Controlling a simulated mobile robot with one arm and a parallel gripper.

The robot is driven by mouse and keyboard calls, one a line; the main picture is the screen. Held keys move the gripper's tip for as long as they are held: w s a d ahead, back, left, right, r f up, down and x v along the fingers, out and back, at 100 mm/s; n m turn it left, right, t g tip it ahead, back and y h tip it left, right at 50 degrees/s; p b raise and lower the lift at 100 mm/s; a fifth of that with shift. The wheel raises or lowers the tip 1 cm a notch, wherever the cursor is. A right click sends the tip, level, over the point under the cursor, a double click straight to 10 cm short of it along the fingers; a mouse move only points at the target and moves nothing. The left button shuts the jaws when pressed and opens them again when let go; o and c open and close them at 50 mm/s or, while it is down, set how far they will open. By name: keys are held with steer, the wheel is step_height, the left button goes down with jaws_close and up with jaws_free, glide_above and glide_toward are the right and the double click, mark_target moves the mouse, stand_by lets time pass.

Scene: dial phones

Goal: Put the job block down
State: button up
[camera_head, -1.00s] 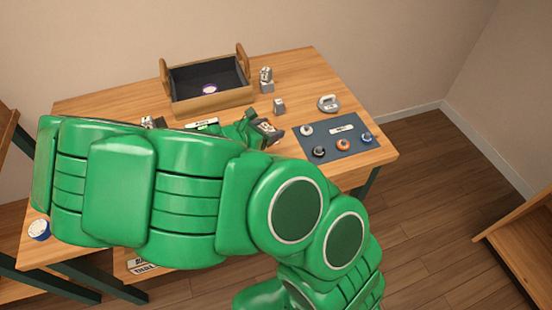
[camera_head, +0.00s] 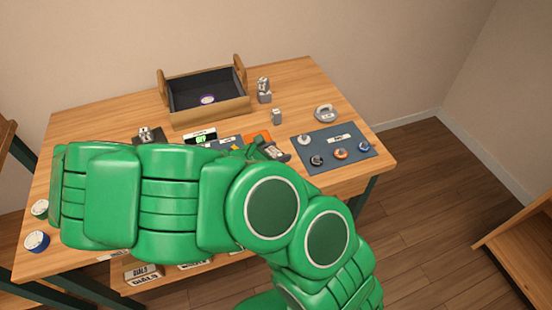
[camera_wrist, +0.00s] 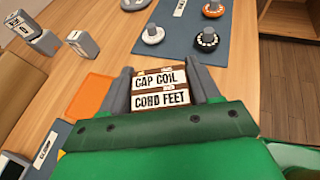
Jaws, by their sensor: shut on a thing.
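The job block (camera_wrist: 160,89) is a brown block with white labels reading "CAP COIL" and "CORD FEET". In the wrist view it sits between the two grey fingers of my gripper (camera_wrist: 163,88), which is shut on it. In the head view my gripper (camera_head: 273,150) is over the table's front middle, left of the blue mat. An orange pad (camera_wrist: 91,95) lies just left of the block in the wrist view and also shows in the head view (camera_head: 257,137). I cannot tell whether the block touches the table.
The blue mat (camera_head: 325,149) holds several round dial parts. A wooden tray (camera_head: 211,115) with a dark inside and a purple-and-white disc stands at the back. Grey blocks (camera_head: 264,91) stand right of it. My green arm hides much of the table's front left.

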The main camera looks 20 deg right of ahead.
steer(key=shift+f, duration=1.5)
steer(key=o, duration=1.1)
steer(key=shift+f, duration=0.1)
steer(key=shift+v, duration=6.05)
steer(key=shift+d, duration=0.1)
